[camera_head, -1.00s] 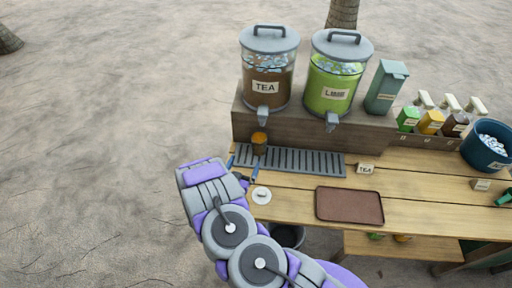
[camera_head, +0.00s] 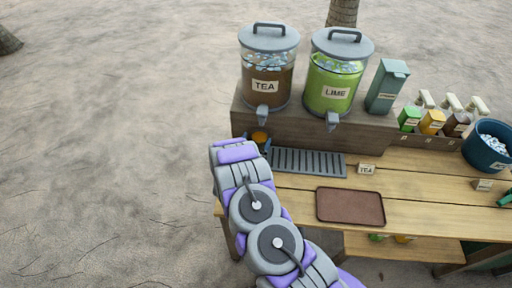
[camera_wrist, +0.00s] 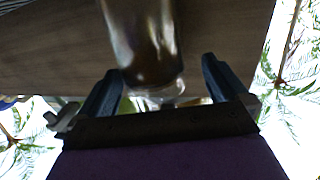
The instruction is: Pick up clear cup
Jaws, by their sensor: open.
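The clear cup (camera_head: 260,137) with brown-amber contents stands below the TEA dispenser's tap, at the left end of the slatted drip tray (camera_head: 308,163). My arm hides its lower part in the head view. In the wrist view the cup (camera_wrist: 143,40) is see-through with brown liquid, and its near end reaches the gap between my two dark fingers. My gripper (camera_wrist: 165,80) is open, with a finger on either side of the cup and visible space on the right side. Whether a finger touches the cup is unclear.
The TEA dispenser (camera_head: 267,75) and LIME dispenser (camera_head: 334,80) stand on a wooden riser behind. A brown tray (camera_head: 350,205) lies on the table to the right. A blue ice bucket (camera_head: 490,146) and several bottles stand farther right. Open sand is at left.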

